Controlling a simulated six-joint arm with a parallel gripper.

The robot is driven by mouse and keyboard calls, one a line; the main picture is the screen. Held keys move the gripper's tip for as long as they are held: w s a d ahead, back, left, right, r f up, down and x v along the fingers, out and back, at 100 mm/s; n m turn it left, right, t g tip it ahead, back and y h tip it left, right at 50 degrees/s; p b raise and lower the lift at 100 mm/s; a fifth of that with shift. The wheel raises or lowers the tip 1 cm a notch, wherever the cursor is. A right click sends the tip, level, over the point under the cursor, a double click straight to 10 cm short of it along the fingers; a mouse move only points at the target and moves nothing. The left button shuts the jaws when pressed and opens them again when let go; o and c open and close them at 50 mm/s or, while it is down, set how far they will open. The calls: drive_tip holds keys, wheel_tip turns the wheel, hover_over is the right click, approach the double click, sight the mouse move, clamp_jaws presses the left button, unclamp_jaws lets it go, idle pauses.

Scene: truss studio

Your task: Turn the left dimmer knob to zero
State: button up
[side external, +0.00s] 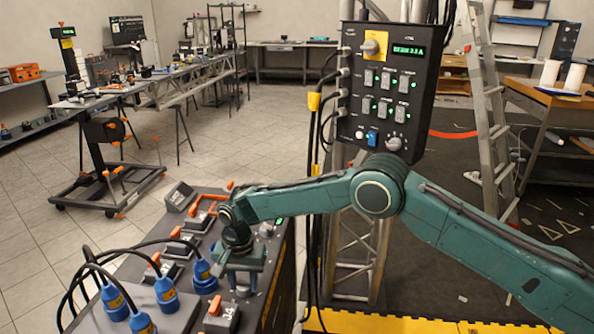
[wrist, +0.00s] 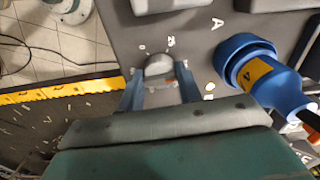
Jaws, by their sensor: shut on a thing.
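A round grey-white knob (wrist: 159,65) sits between the two blue-green fingers of my gripper (wrist: 160,82) in the wrist view, with small white marks around it on the dark panel. My gripper is shut on this knob.
Blue plugs (side external: 168,293) with black cables stand left of my gripper; one blue plug (wrist: 262,75) lies close to the right finger. Orange-handled switch blocks (side external: 170,268) line the console. An upright control box (side external: 390,88) and a ladder (side external: 487,100) stand behind my arm.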

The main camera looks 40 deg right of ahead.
drive_tip(key=n, duration=1.1)
drive_tip(key=shift+n, duration=0.4)
drive_tip(key=n, duration=1.1)
drive_tip(key=shift+n, duration=0.3)
drive_tip(key=o, duration=1)
drive_tip(key=shift+r, duration=0.1)
